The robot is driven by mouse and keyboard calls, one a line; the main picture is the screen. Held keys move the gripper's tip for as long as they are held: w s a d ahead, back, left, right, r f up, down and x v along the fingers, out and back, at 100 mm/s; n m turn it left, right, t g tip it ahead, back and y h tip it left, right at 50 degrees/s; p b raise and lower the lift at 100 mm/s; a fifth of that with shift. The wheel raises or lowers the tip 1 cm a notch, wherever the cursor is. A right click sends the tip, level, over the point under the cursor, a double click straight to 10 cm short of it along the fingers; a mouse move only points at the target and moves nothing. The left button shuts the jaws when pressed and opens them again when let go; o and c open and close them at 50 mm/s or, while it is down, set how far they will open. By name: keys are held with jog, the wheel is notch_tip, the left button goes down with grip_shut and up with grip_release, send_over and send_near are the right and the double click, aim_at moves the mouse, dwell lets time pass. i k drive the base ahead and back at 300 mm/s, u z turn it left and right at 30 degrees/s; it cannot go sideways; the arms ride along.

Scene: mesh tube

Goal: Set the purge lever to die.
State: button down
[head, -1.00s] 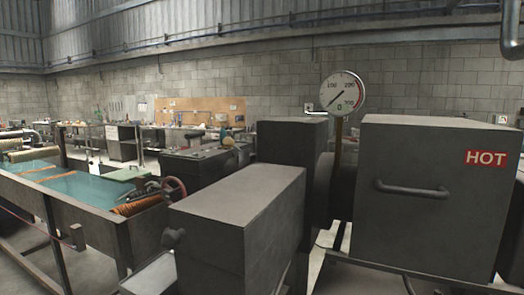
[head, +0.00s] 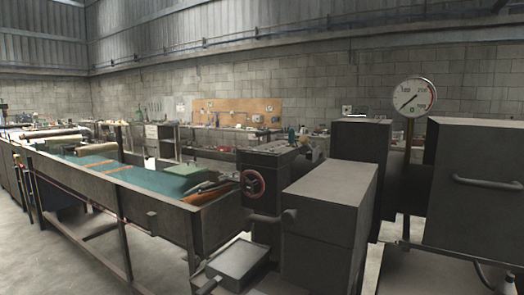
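I cannot make out a purge lever for certain. A dark pipe with a knob-like end (head: 287,217) sticks out at the left of a grey box-shaped housing (head: 325,195); I cannot tell whether it is the lever. A round dial gauge (head: 413,97) stands on a post behind, between a dark box (head: 360,140) and a large grey cabinet with a bar handle (head: 485,183) at the right edge. No lettering marked die is readable. My gripper is not in view.
Open floor (head: 60,250) lies at front left.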

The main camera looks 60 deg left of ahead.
aim_at(303, 140)
jog(key=k, duration=0.4)
jog(key=u, duration=1.7)
jog(key=i, duration=0.5)
